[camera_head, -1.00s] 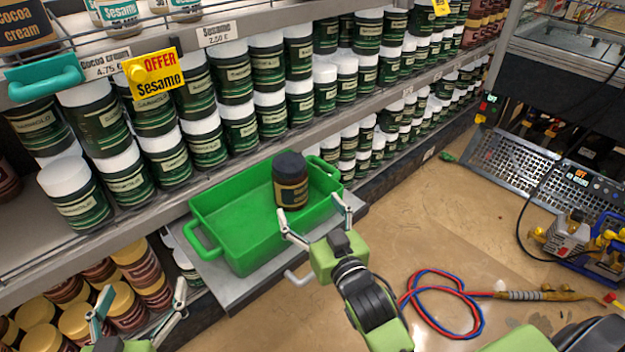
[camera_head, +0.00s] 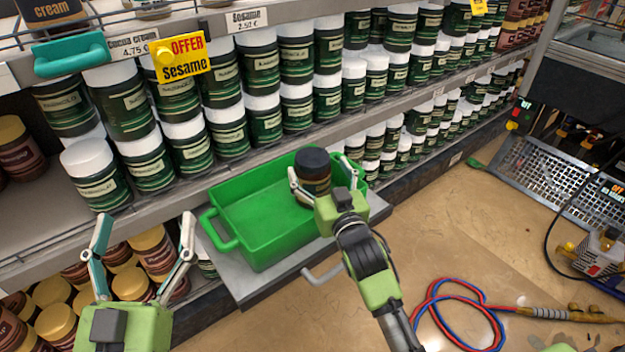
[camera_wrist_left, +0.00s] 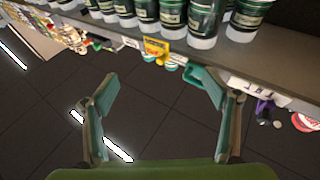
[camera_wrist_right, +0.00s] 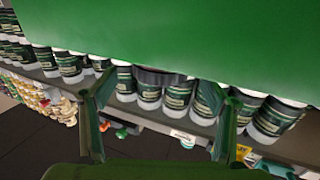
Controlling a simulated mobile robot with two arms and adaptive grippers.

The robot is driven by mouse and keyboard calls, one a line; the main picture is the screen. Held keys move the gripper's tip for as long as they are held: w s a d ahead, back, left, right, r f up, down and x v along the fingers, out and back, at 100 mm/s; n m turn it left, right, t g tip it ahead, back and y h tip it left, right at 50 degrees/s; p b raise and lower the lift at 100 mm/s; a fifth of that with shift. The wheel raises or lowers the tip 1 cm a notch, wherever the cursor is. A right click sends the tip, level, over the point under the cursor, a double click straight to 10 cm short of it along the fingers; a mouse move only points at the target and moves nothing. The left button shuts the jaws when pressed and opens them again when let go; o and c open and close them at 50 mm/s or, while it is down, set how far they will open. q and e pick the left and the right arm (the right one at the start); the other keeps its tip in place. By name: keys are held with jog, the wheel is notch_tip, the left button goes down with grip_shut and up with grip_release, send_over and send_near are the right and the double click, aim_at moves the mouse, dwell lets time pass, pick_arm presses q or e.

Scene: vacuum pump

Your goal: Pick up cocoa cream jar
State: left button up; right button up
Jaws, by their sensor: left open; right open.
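A dark jar with a black lid (camera_head: 313,163) stands upright in the right end of the green crate (camera_head: 262,258). Its label is too small to read. My right gripper (camera_head: 321,174) is open, with one finger on either side of this jar in the head view; I cannot tell if they touch it. A dark rim (camera_wrist_right: 158,77) shows between its fingers in the right wrist view. A jar labelled "cream" (camera_head: 50,12) is cut off at the top left, on the upper shelf. My left gripper (camera_head: 146,226) is open and empty, in front of the lower shelf.
Shelves hold rows of green jars with white lids (camera_head: 147,160). Brown jars with tan lids (camera_head: 155,252) stand low at the left. The crate rests on a grey ledge (camera_head: 225,275). A red and blue hose (camera_head: 462,298) lies on the open floor at right.

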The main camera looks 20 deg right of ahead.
aim_at(312, 156)
jog(key=w+b, duration=0.1)
jog(key=w, duration=0.3)
jog(key=shift+w+r+b, duration=0.1)
jog(key=shift+w+b, duration=0.05)
jog(key=shift+b, duration=0.2)
jog(key=shift+w, duration=0.3)
pick_arm(q)
jog(key=s+r+t+h, duration=0.2)
jog(key=s+r+t, duration=0.3)
jog(key=r, duration=0.3)
jog(key=shift+s+a, duration=0.2)
jog(key=shift+s, duration=0.1)
pick_arm(e)
jog(key=shift+c, duration=0.3)
jog(key=c, duration=1.9)
jog(key=shift+r, duration=0.25)
jog(key=shift+c, duration=1.2)
pick_arm(q)
jog(key=shift+w, duration=0.2)
